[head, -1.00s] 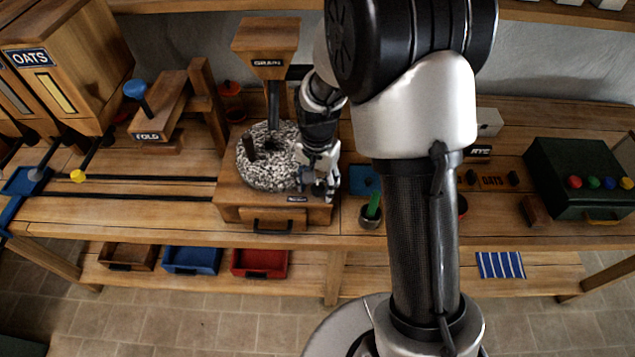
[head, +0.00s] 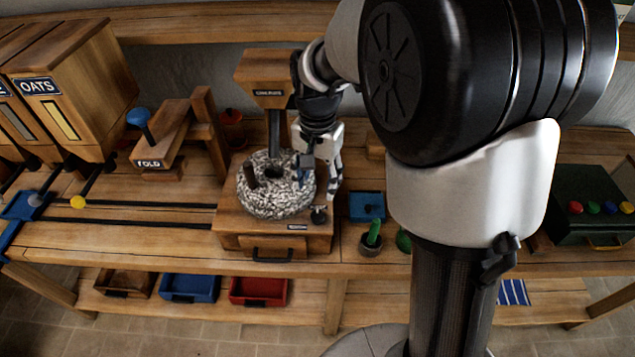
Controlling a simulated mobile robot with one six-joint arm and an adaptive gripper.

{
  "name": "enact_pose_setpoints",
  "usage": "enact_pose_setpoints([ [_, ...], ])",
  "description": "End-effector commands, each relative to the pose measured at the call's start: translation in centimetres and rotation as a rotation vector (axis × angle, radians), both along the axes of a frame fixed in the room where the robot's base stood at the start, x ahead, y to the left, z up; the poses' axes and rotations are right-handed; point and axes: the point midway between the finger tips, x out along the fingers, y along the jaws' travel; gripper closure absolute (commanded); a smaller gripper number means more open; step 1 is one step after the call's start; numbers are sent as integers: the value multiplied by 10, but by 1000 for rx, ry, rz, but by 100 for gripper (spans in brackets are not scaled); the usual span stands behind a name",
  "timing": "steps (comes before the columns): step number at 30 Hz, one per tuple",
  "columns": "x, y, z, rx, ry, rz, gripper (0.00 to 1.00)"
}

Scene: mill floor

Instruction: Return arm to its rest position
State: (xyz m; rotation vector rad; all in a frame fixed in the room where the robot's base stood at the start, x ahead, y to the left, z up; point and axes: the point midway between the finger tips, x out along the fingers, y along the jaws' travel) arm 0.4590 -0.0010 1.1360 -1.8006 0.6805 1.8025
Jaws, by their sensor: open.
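My gripper (head: 318,188) is at the right side of the round speckled millstone (head: 258,212), pointing down, and it is open. I see nothing held in it. The millstone sits on a wooden mill base (head: 232,228) with a drawer in its front. A wooden hopper (head: 264,92) stands above the stone. Whether the fingertips touch the stone or the base, I cannot tell. My arm rises from the lower right and bends over the bench, hiding part of the bench's right side.
An oats bin (head: 90,85) and a fold press (head: 165,145) stand at the left. A blue tray (head: 367,206) and a small pot (head: 371,243) are right of the mill. A dark green box (head: 590,190) with coloured knobs stands far right. Blue (head: 190,287) and red (head: 258,290) trays sit below.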

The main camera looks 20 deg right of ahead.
Motion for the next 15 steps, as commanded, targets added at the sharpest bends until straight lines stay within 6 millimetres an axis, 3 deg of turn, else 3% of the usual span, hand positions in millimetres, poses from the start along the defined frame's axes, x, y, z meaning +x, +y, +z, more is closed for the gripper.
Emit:
enact_pose_setpoints([
  [11, 0, 0, 0, 0, -1, 1, 50],
  [15, -11, 0, 16, -1, -28, 39, 50],
])
